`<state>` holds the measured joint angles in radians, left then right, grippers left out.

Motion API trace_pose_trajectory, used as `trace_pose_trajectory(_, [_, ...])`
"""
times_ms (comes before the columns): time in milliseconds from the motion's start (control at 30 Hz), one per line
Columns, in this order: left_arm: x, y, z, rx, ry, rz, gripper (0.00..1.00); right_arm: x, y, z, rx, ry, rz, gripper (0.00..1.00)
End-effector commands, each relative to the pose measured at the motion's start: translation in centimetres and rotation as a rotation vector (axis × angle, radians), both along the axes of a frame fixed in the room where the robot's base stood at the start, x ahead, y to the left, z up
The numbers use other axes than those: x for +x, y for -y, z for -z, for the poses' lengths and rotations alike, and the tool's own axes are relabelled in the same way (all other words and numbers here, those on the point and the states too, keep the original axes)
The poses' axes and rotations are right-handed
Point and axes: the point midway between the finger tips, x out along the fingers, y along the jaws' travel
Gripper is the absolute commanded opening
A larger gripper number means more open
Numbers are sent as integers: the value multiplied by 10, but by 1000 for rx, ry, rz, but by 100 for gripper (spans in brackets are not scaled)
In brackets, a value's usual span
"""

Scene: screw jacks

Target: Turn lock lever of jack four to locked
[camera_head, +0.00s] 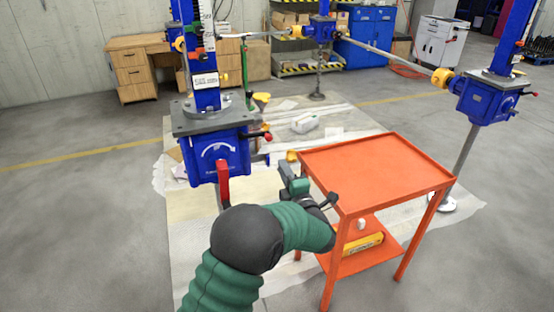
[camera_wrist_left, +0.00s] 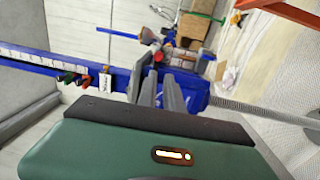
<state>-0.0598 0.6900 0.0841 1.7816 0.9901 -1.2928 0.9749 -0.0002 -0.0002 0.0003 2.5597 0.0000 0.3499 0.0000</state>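The nearest screw jack (camera_head: 217,155) is a blue gearbox with a white curved arrow on its front, under a grey plate and a blue column. A lever with a red knob (camera_head: 267,137) sticks out of its right side, and a red handle (camera_head: 223,182) hangs below its front. No jack number is readable. My left gripper (camera_head: 288,170) is right of and below the gearbox. In the left wrist view its two grey fingers (camera_wrist_left: 167,88) stand apart before the blue jack body (camera_wrist_left: 198,95); I cannot tell whether they touch anything. My right gripper is not in view.
An orange cart (camera_head: 375,170) stands close to the right of my left arm, with a yellow object (camera_head: 362,243) on its lower shelf. A second blue jack (camera_head: 487,98) is at right and another (camera_head: 321,28) behind, joined by shafts. Open floor lies at left.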

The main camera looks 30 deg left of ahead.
Motion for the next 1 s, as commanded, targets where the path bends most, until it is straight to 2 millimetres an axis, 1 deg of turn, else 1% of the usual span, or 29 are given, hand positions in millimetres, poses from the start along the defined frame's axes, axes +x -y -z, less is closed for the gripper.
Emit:
trace_pose_trajectory(33, [2, -13, 27, -81, 108, 15, 3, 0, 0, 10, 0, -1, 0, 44])
trace_pose_trajectory(67, [4, -17, 36, -143, 193, 34, 0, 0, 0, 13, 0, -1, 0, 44])
trace_pose_trajectory(100, [6, -23, 48, -232, 309, 64, 0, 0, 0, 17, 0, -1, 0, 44])
trace_pose_trajectory(133, [7, -27, 55, -301, 398, 85, 0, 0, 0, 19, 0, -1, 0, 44])
trace_pose_trajectory(200, [7, -35, 67, -457, 593, 136, 0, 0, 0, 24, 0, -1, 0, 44])
trace_pose_trajectory(300, [5, -44, 74, -631, 811, 194, 0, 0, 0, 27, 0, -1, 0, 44])
trace_pose_trajectory(400, [4, -48, 74, -724, 925, 229, 0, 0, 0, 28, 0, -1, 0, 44])
trace_pose_trajectory(467, [6, -50, 73, -741, 947, 236, 0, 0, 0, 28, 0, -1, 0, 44])
trace_pose_trajectory(567, [13, -56, 70, -742, 950, 237, 0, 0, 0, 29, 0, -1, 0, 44])
trace_pose_trajectory(667, [26, -68, 66, -741, 950, 237, 0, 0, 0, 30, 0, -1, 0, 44])
trace_pose_trajectory(967, [73, -113, 52, -739, 947, 236, 0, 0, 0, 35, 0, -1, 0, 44])
trace_pose_trajectory(1000, [78, -116, 47, -740, 947, 238, 0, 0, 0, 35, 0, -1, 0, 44])
